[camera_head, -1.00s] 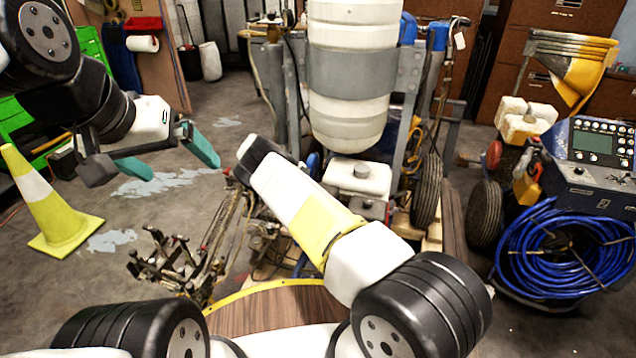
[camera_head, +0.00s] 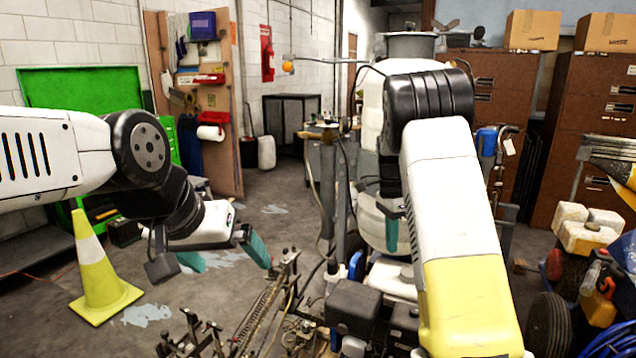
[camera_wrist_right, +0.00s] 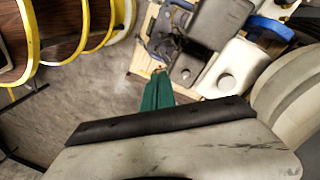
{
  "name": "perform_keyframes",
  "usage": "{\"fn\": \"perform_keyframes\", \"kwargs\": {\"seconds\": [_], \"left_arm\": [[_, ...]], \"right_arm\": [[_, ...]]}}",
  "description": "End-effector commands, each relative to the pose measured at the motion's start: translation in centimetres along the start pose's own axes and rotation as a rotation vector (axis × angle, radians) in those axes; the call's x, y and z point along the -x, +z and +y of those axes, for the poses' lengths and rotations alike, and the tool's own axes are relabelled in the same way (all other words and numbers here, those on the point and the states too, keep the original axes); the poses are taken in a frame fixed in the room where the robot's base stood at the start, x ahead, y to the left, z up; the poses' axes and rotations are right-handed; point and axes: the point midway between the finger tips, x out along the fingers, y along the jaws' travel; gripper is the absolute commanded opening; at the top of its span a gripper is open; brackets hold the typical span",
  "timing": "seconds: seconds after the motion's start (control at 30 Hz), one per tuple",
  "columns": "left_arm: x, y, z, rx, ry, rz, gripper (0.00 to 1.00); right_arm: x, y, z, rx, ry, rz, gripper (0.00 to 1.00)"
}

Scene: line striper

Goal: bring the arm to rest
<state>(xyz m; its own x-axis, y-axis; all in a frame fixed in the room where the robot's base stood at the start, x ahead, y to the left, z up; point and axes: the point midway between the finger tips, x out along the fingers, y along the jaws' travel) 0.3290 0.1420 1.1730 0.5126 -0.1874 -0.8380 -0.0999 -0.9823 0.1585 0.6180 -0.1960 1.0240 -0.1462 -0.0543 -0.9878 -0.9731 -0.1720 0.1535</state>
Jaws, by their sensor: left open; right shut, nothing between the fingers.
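My right arm (camera_head: 455,230) rises from the bottom right of the head view, its white and yellow link upright and its black elbow joint high up. Its gripper (camera_head: 391,232) shows partly behind the arm, teal fingers pointing down in front of the line striper's white tank (camera_head: 372,105). In the right wrist view its teal fingers (camera_wrist_right: 157,92) are together with nothing between them. My left arm comes in from the left; its gripper (camera_head: 226,256) is open and empty above the floor, its teal fingers apart. Whether the right gripper touches the striper I cannot tell.
A yellow-green cone (camera_head: 98,270) stands on the floor at left. Brown cabinets (camera_head: 500,95) stand behind. The striper's engine and frame (camera_head: 355,305) fill the lower middle, close to my right arm. Open floor (camera_head: 275,180) lies between the tool board and the striper.

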Motion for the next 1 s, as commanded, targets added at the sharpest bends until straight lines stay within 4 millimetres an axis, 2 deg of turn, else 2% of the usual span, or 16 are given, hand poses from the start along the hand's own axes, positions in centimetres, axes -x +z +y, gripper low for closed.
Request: {"fn": "perform_keyframes", "kwargs": {"seconds": [0.03,0.2,0.4,0.5,0.63,0.8,1.0], "left_arm": [[0.0,0.0,0.0,0.000,0.000,0.000,0.94],[0.0,0.0,0.0,0.000,0.000,0.000,0.94],[0.0,0.0,0.0,0.000,0.000,0.000,0.94],[0.0,0.0,0.0,0.000,0.000,0.000,0.94],[0.0,0.0,0.0,0.000,0.000,0.000,0.94],[0.0,0.0,0.0,0.000,0.000,0.000,0.94],[0.0,0.0,0.0,0.000,0.000,0.000,0.94]], "right_arm": [[1.8,0.2,1.6,0.059,-0.043,-0.033,0.00],[6.1,1.4,6.4,0.297,-0.186,-0.089,0.00],[10.0,3.6,12.7,0.594,-0.364,-0.073,0.00],[11.3,4.8,16.1,0.742,-0.449,-0.029,0.00],[12.3,6.4,20.4,0.935,-0.550,0.061,0.00],[12.2,8.4,25.5,1.166,-0.641,0.222,0.00],[11.2,9.7,28.8,1.335,-0.679,0.377,0.00]]}}
